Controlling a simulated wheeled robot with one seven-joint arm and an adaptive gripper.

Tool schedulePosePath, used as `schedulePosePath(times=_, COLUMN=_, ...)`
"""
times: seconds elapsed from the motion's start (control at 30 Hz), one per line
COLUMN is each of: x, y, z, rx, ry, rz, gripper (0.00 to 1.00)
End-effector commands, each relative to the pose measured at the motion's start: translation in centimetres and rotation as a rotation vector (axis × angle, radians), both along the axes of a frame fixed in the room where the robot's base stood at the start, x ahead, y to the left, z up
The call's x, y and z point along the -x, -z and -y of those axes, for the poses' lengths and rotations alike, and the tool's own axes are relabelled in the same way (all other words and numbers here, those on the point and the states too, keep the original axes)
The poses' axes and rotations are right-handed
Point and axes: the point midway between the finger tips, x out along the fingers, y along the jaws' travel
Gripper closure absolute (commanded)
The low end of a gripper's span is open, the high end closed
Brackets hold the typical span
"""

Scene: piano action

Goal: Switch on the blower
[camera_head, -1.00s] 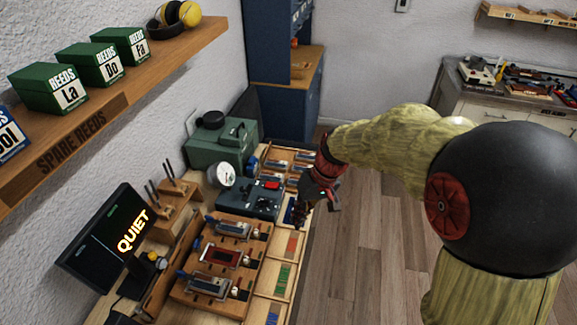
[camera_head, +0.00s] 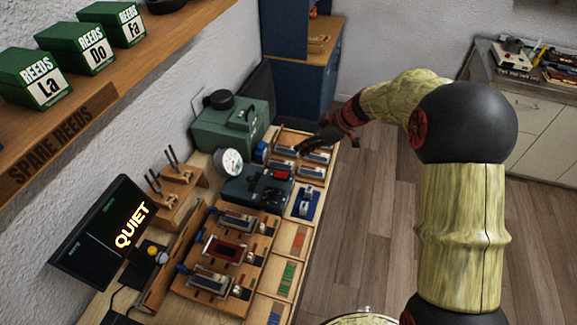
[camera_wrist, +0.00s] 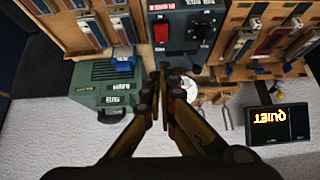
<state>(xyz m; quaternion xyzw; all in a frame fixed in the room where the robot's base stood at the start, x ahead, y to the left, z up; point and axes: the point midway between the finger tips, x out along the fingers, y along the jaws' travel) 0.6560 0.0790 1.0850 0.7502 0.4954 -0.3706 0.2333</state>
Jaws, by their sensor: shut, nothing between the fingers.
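A dark blue-grey control box (camera_head: 243,188) with a red switch (camera_head: 281,174) stands on the bench. In the wrist view the box (camera_wrist: 181,52) shows the red switch (camera_wrist: 162,32) and a black knob (camera_wrist: 204,31). Small lettering by the switch is upside down and hard to read. A green machine (camera_head: 225,138) stands behind the box; it also shows in the wrist view (camera_wrist: 105,90). My gripper (camera_head: 304,147) is above the far part of the bench, beyond the switch. In the wrist view its shut, empty fingertips (camera_wrist: 162,70) appear just below the switch, apparently apart from it.
A round white gauge (camera_head: 228,162) stands between the machine and the box. Reed racks (camera_head: 222,250) fill the near bench, and more reed parts lie beyond the box. A screen (camera_head: 100,235) reads QUIET. A shelf (camera_head: 70,130) overhangs at left. The floor (camera_head: 365,240) at right is clear.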

Motion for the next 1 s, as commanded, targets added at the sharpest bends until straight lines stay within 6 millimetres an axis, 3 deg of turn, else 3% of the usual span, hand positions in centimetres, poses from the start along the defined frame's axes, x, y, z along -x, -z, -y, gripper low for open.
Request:
schedulePosePath(times=0.57, x=-0.1, y=0.7, z=-0.5, rx=0.007, ry=-0.024, rz=0.015, gripper=1.00)
schedulePosePath(times=1.0, x=-1.9, y=6.9, z=-5.0, rx=0.008, ry=-0.026, rz=0.013, gripper=1.00)
